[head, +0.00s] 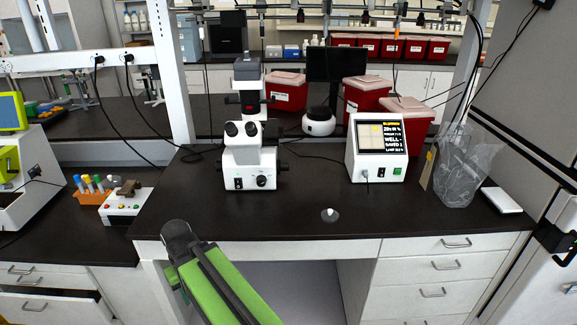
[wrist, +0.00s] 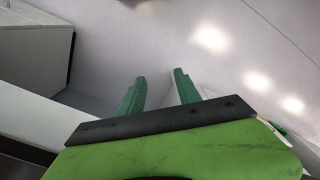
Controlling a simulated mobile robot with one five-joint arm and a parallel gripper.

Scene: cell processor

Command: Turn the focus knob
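A white microscope (head: 247,155) with black eyepieces and a grey top stands on the dark bench, left of centre in the head view. Small dark knobs show low on its sides, one at the right (head: 283,166); I cannot tell for sure which is the focus knob. A round dial (head: 261,181) is on its front base. In the wrist view my gripper (wrist: 159,75) has its two green fingers apart with nothing between them. My green arm is in front of the bench in the head view, away from the microscope; the microscope is not in the wrist view.
A white device with a screen (head: 377,148) stands right of the microscope. A clear bag (head: 465,165) and red bins (head: 368,97) are further right and behind. A small object (head: 329,214) lies near the front edge. Tubes in an orange rack (head: 92,190) are at left. Bench around the microscope's front is clear.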

